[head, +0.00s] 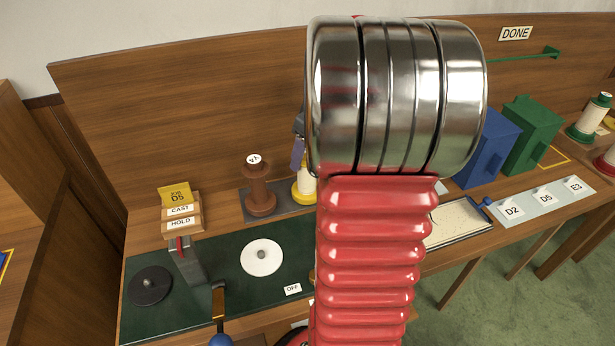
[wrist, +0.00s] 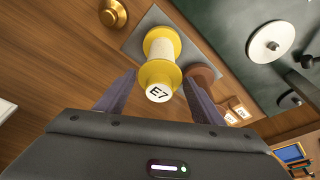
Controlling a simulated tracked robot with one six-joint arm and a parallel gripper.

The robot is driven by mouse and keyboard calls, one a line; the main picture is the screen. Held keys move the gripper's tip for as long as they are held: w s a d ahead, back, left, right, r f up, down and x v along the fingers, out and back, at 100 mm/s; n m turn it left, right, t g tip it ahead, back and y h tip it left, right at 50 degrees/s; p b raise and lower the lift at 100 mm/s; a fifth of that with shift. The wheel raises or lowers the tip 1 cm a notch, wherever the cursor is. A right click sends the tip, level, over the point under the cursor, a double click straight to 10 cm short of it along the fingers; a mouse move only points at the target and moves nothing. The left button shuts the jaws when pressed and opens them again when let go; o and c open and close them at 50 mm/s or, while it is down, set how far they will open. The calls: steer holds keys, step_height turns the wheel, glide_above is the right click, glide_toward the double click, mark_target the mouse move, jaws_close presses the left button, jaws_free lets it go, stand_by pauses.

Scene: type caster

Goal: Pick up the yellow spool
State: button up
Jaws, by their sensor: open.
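The yellow spool (wrist: 160,75) has a white middle and an E7 label on its top. It stands on a grey mat in the wrist view, between and ahead of my gripper's fingers (wrist: 160,98). The fingers are open, one on each side of its labelled end; I cannot tell whether either touches it. In the head view the yellow spool (head: 301,190) is mostly hidden behind my arm, and one purple finger of my gripper (head: 297,152) shows just above and beside it.
A brown spool (head: 259,187) labelled V4 stands close to the yellow one on the grey mat (head: 231,200). A green board (head: 215,262) with a white disc and a black disc lies in front. Blue (head: 489,150) and green (head: 532,138) boxes stand at right.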

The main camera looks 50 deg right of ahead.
steer(key=shift+x, duration=2.55)
steer(key=c, duration=0.9)
